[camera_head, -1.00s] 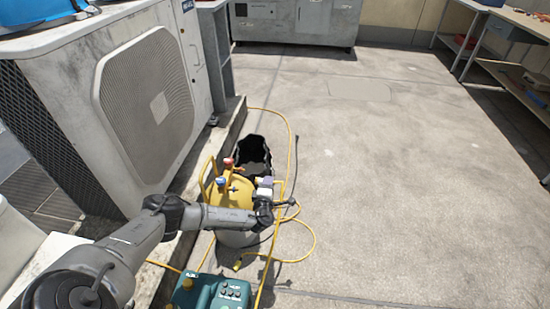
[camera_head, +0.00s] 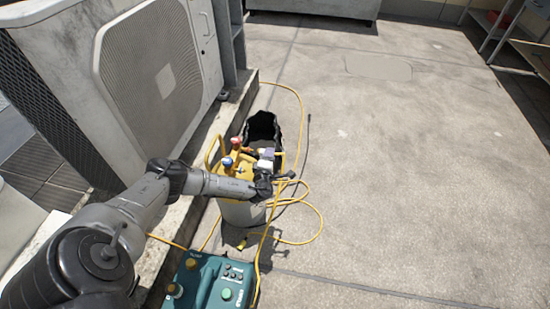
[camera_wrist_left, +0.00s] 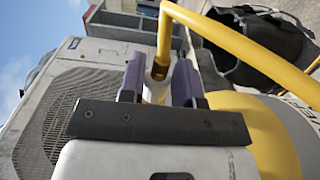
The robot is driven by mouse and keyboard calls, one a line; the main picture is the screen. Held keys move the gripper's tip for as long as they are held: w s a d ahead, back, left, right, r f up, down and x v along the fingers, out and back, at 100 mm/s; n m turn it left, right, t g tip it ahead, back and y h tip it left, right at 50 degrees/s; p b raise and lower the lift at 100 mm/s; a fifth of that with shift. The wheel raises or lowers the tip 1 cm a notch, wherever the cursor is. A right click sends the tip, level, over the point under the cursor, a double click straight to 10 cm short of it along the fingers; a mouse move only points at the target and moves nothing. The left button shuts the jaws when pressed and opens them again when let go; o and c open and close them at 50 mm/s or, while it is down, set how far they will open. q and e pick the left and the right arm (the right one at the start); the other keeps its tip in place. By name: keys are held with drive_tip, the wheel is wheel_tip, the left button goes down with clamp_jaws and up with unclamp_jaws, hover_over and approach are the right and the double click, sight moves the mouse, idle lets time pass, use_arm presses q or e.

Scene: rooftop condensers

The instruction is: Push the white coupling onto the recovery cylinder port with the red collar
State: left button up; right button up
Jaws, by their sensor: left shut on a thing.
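The recovery cylinder (camera_head: 243,213) stands on the roof floor, with a grey body and yellow top. A red part (camera_head: 236,140) and a blue part (camera_head: 227,162) show on its top; I cannot make out which is the red-collared port. My left gripper (camera_head: 266,158) is over the cylinder's right side, to the right of both parts. The port is not clearly visible there. My right gripper is not in view.
A teal machine (camera_head: 209,282) stands in front of the cylinder. A black open bag (camera_head: 262,127) is behind it. The condenser (camera_head: 150,70) stands at left on a concrete ledge. Yellow hose (camera_head: 318,222) loops on the floor at right. The floor farther right is clear.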

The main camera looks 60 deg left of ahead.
sight(247, 150)
use_arm(q)
drive_tip(key=shift+s+a, duration=0.25)
drive_tip(key=shift+a, duration=0.1)
drive_tip(key=shift+d, duration=0.15)
drive_tip(key=shift+r+p, duration=0.1)
drive_tip(key=shift+p, duration=0.3)
idle(0.7)
drive_tip(key=shift+p, duration=0.5)
idle(0.6)
drive_tip(key=shift+s+a+p, duration=0.4)
drive_tip(key=shift+s+a, duration=0.1)
drive_tip(key=shift+a, duration=0.1)
idle(0.4)
